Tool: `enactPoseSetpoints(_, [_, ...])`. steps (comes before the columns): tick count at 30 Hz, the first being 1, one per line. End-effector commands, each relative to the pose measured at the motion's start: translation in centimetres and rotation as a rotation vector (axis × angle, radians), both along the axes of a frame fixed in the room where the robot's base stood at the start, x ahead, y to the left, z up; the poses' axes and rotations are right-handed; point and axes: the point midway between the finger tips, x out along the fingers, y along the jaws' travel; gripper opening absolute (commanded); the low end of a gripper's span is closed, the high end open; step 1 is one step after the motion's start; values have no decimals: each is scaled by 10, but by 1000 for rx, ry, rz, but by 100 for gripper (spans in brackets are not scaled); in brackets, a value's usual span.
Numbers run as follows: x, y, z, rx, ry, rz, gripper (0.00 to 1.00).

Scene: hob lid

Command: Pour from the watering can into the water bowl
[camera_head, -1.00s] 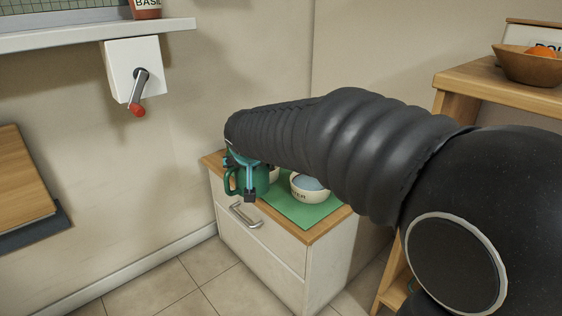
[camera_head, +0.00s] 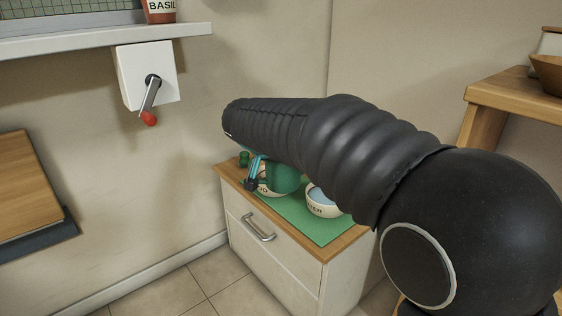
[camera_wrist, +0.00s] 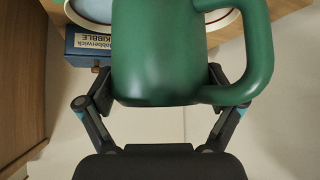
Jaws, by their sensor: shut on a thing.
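The green watering can (camera_head: 284,177) is gripped in my gripper (camera_head: 253,174); my arm hides its upper part in the head view. In the wrist view the can (camera_wrist: 165,55) sits between the two fingers (camera_wrist: 160,97), its loop handle on the right. Its spout is not clearly seen and I cannot tell its exact tilt. The white water bowl (camera_head: 322,208), lettered and with blue inside, stands on the green mat (camera_head: 318,228), just right of the can. The can is not over its visible part.
A second lettered bowl (camera_head: 265,191) is partly hidden behind my gripper. A blue kibble box (camera_wrist: 88,44) shows in the wrist view. The mat lies on a wood-topped cabinet (camera_head: 286,238). A wall crank (camera_head: 150,100) is at left, and a wooden shelf unit (camera_head: 510,95) at right.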

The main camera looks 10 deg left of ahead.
Motion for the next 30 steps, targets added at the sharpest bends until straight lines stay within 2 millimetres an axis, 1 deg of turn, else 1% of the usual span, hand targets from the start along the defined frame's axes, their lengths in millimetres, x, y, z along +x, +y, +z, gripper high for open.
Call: enactPoseSetpoints(30, [1, -1, -10, 42, 25, 0, 33])
